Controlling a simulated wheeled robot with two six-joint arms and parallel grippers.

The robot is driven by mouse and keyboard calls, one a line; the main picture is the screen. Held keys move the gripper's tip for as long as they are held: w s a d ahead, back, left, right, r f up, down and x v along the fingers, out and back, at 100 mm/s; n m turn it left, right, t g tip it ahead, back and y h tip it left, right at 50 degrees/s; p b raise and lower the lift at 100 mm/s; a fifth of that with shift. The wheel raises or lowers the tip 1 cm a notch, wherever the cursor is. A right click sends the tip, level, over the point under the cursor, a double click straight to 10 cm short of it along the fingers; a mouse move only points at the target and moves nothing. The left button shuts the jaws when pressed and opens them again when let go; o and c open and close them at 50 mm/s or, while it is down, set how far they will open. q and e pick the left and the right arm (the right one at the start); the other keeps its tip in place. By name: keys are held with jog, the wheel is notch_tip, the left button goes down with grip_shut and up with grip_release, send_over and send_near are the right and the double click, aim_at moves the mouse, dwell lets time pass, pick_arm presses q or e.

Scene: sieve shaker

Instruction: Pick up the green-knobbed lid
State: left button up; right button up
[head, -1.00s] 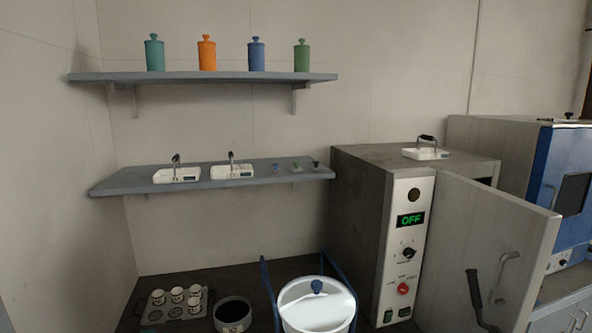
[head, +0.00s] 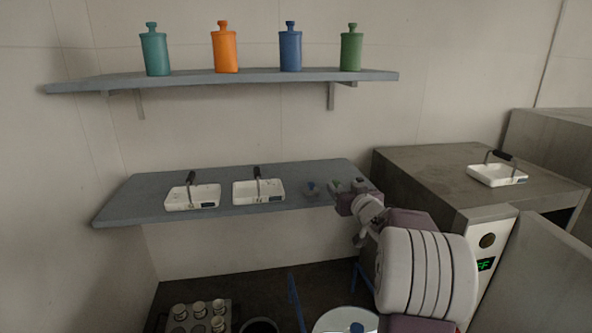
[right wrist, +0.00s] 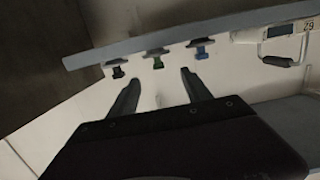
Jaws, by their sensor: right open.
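The green-knobbed lid (right wrist: 157,58) lies on the lower wall shelf, between a blue-knobbed lid (right wrist: 200,50) and a black-knobbed lid (right wrist: 116,70) in the right wrist view. My right gripper (right wrist: 157,88) is open and empty. Its two fingers point at the green-knobbed lid from a short distance, one to each side of it, not touching it. In the head view the right gripper (head: 345,198) is at the right end of the shelf and partly covers the lids there. My left gripper is not in view.
Two white trays with dark handles, left (head: 192,197) and right (head: 258,191), stand on the lower shelf (head: 130,205). An upper shelf (head: 200,82) holds several coloured bottles. A grey oven (head: 425,170) stands close to the right, with a white tray (head: 497,174) on top.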

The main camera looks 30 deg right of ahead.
aim_at(337, 183)
jog(key=x, duration=0.3)
jog(key=p+x, duration=0.1)
jog(key=x, duration=0.1)
jog(key=shift+w+d+f, duration=0.1)
jog(key=shift+w+f, duration=0.1)
jog(key=shift+f, duration=0.2)
jog(key=shift+s, duration=0.1)
jog(key=shift+w+d+p, duration=0.1)
jog(key=shift+w+p, duration=0.2)
jog(key=shift+p, duration=0.15)
jog(key=p+x, duration=0.1)
jog(key=x, duration=0.3)
jog(key=shift+w+f+p, duration=0.2)
jog(key=shift+f+p, duration=0.2)
jog(key=shift+w+d+f, duration=0.15)
jog(key=shift+w, duration=0.05)
jog(key=shift+s, duration=0.2)
jog(key=shift+c, duration=0.4)
jog(key=shift+s, duration=0.1)
jog(key=c, duration=1)
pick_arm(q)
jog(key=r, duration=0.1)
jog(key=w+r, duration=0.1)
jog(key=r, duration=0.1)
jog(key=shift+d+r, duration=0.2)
